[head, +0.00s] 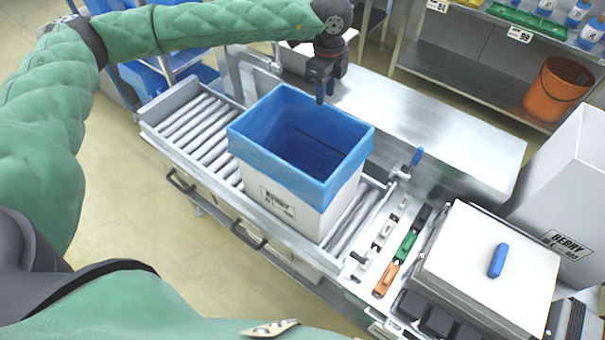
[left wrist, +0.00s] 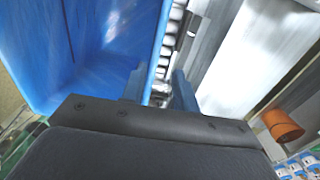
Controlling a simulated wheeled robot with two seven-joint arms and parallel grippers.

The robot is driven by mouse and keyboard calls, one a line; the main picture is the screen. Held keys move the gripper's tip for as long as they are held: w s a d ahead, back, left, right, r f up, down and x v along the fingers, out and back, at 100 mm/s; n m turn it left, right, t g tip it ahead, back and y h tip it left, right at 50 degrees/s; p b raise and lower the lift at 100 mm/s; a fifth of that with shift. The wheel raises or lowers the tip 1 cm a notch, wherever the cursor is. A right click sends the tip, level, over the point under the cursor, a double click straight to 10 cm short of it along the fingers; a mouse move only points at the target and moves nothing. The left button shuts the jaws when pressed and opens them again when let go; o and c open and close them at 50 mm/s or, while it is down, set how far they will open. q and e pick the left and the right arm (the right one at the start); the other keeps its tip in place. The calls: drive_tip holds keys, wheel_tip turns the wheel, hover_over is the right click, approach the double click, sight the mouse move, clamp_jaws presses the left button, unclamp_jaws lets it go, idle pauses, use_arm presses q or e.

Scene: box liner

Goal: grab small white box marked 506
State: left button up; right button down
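A white box (head: 280,208) with a blue liner (head: 350,160) folded over its rim stands upright on the roller conveyor. A printed label is on its front, but its number is too small to read. I cannot make out the marking 506 on any box. My left gripper (head: 321,95) is at the far rim of the lined box. In the left wrist view, the fingers of my left gripper (left wrist: 159,90) are apart, with the liner edge (left wrist: 155,60) appearing between them; I cannot tell whether they touch it. My right gripper is not in view.
A steel table (head: 430,130) lies behind the conveyor (head: 190,125). At right are a flat white-topped stack (head: 475,285) with a blue object (head: 498,260) and a tall white BERRY box (head: 570,170). An orange bucket (head: 557,90) sits on the back shelf.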

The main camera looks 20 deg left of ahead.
use_arm(q)
wheel_tip(320, 180, down, 7)
drive_tip(key=s, duration=0.1)
drive_tip(key=shift+d+f+p, duration=0.15)
drive_tip(key=shift+f+p, duration=0.05)
drive_tip(key=shift+p, duration=0.1)
clamp_jaws()
idle(1.5)
